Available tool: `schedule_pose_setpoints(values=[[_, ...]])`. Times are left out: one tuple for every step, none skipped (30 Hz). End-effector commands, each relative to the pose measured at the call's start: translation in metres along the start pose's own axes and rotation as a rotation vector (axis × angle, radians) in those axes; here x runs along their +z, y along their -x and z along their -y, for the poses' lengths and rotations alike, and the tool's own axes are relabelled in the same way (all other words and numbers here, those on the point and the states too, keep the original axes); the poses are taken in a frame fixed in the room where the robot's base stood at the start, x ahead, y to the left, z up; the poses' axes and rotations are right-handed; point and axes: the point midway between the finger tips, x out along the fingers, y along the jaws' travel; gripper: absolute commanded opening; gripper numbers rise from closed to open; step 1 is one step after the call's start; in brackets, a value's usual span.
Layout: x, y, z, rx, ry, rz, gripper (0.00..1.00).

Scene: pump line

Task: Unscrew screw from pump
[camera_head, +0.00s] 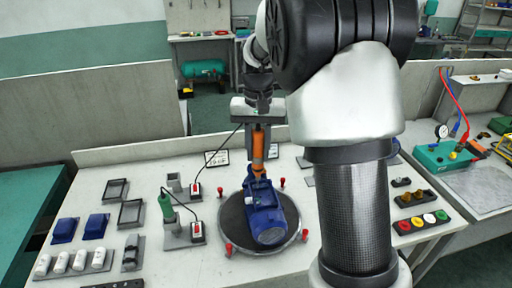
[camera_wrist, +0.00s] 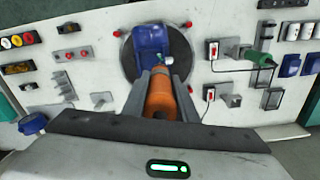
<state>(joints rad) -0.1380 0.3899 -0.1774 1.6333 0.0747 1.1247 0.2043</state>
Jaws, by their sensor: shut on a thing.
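The blue pump (camera_head: 264,215) lies on a dark round plate (camera_head: 236,239) ringed by red pegs on the white table. My gripper (camera_head: 258,150) is above the far end of the pump, shut on an orange screwdriver (camera_head: 258,146) that points down. In the wrist view the orange tool (camera_wrist: 162,100) is between my two fingers, and the pump (camera_wrist: 150,48) is just beyond it. The tool's tip is at or close to the pump; I cannot tell whether it touches. The screw itself is hidden or too small to make out.
A green-handled tool (camera_head: 167,206) stands in a holder left of the plate, with a cable running from it. Blue boxes (camera_head: 66,230) and white cylinders (camera_head: 60,262) are at the left. Coloured buttons (camera_head: 423,221) and a green device (camera_head: 440,154) are at the right.

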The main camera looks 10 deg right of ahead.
Motion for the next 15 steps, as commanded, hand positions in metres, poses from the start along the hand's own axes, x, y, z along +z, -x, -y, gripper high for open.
schedule_pose_setpoints(values=[[0.0,-0.004,0.0,0.0,0.0,0.0,0.01],[0.0,-0.005,0.0,0.0,0.0,0.0,0.01],[0.0,-0.008,0.0,0.0,0.0,0.0,0.01],[0.0,-0.011,0.0,0.0,0.0,0.0,0.01],[0.0,-0.013,0.0,0.0,0.0,0.0,0.01],[0.0,-0.017,0.0,0.0,0.0,0.0,0.01],[0.0,-0.02,0.0,0.0,0.001,0.0,0.01],[0.0,-0.023,0.0,0.0,0.001,0.0,0.01],[0.0,-0.027,0.0,0.0,0.001,0.0,0.01],[0.0,-0.03,0.0,0.0,0.001,0.0,0.01],[0.0,-0.033,0.0,0.0,0.001,0.001,0.01],[0.0,-0.037,0.0,0.0,0.001,0.001,0.01],[0.0,-0.039,0.0,0.0,0.001,0.0,0.01],[0.0,-0.041,0.0,0.0,0.001,0.0,0.01],[0.0,-0.044,0.0,0.0,0.001,0.0,0.01]])
